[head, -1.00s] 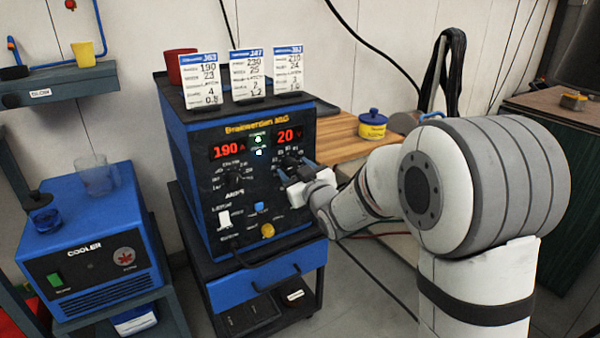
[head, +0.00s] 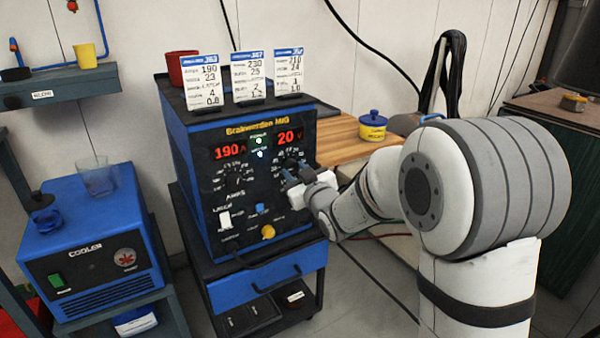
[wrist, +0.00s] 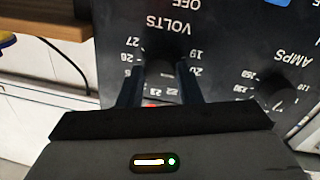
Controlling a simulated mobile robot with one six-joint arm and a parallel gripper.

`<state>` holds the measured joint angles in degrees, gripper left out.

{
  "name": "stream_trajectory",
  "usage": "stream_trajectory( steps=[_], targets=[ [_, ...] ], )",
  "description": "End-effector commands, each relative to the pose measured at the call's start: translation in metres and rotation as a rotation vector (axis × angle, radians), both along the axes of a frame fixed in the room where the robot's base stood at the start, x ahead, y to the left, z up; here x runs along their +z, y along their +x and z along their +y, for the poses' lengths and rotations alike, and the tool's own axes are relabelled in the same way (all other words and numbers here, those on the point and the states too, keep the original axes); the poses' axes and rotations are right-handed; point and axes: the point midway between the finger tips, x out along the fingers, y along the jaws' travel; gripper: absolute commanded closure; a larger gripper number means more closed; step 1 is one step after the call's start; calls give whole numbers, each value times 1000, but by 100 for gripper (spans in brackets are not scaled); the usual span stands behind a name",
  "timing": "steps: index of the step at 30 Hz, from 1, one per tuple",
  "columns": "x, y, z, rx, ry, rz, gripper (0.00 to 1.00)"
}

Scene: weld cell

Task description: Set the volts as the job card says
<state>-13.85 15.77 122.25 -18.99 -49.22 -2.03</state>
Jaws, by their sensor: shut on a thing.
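The blue and black welder (head: 190,200) shows red readouts, 190 A (head: 229,152) and 20 V (head: 289,136). My gripper (head: 287,177) is at the volts dial on the right of its front. In the wrist view, where the panel is upside down, my gripper (wrist: 157,82) has a finger on each side of the dark volts knob (wrist: 160,66) and is shut on it. The knob's pointer is hard to make out. Three job cards stand on top: the left (head: 205,82) reads 190 and 23, the middle (head: 248,76) 230 and 25, the right (head: 288,72) apparently 210 and 24.
The amps knob (head: 232,181) is left of the volts dial, with a white switch (head: 225,219), blue button and yellow knob (head: 268,231) below. A red cup (head: 182,66) stands behind the cards. A blue cooler (head: 90,240) is at left, a wooden bench (head: 345,138) behind my arm.

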Motion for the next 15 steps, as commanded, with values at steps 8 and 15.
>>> stream_trajectory(
  steps=[8,15],
  targets=[
    [7,3,0,-3,30,3,91],
    [8,3,0,-3,125,66,91]
  ],
)
